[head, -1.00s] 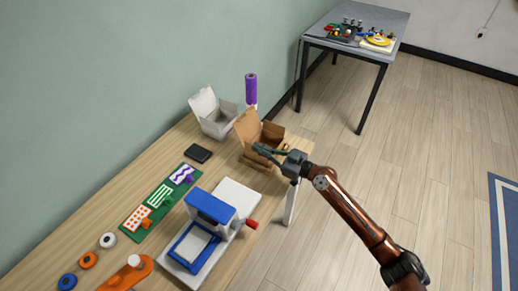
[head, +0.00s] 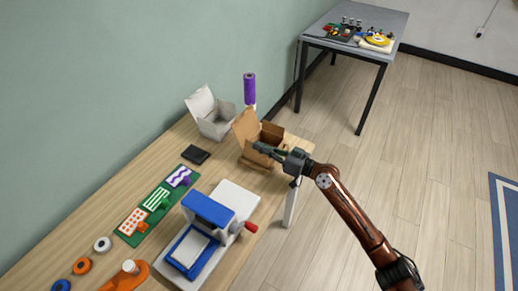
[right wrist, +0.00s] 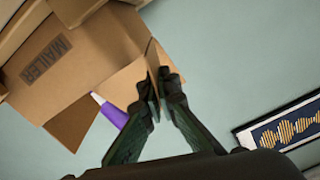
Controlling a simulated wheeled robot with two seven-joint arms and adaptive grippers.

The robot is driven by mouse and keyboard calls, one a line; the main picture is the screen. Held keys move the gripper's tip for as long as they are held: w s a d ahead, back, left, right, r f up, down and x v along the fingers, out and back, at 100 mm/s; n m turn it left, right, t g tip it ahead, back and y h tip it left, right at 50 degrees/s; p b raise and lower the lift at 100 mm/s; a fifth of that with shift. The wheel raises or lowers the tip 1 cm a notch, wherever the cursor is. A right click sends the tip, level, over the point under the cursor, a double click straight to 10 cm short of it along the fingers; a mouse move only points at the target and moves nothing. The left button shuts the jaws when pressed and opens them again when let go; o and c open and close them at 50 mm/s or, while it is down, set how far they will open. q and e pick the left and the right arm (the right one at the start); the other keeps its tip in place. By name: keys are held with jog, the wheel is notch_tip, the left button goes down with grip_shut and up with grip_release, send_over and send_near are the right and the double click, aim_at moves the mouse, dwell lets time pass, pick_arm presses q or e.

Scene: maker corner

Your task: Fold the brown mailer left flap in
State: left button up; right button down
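The brown mailer (head: 254,140) stands open on the bench, its lid raised on the wall side. In the right wrist view its cardboard, printed MAILER (right wrist: 45,60), fills the upper left. My right gripper (head: 262,148) is at the mailer's near side. In the right wrist view the fingertips (right wrist: 159,80) are close together at the edge of a narrow side flap (right wrist: 152,58). I cannot tell whether the flap is pinched or only touched. Another flap (right wrist: 73,123) sticks out at lower left. My left gripper is not in view.
A white open box (head: 213,122) and a purple roll (head: 250,88) stand behind the mailer. A blue and white press (head: 205,230) with a red knob stands in front. A black item (head: 195,154) lies near the wall.

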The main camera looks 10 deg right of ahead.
jog(key=shift+w+d+f+m, duration=0.1)
jog(key=shift+w+d+m, duration=0.1)
jog(key=shift+m, duration=0.5)
jog(key=shift+w+d+f+m, duration=0.1)
jog(key=shift+w+m, duration=0.1)
jog(key=shift+m, duration=0.5)
jog(key=c, duration=2.7)
grip_release()
jog(key=o, duration=0.5)
jog(key=shift+c, duration=0.2)
jog(key=v, duration=1.2)
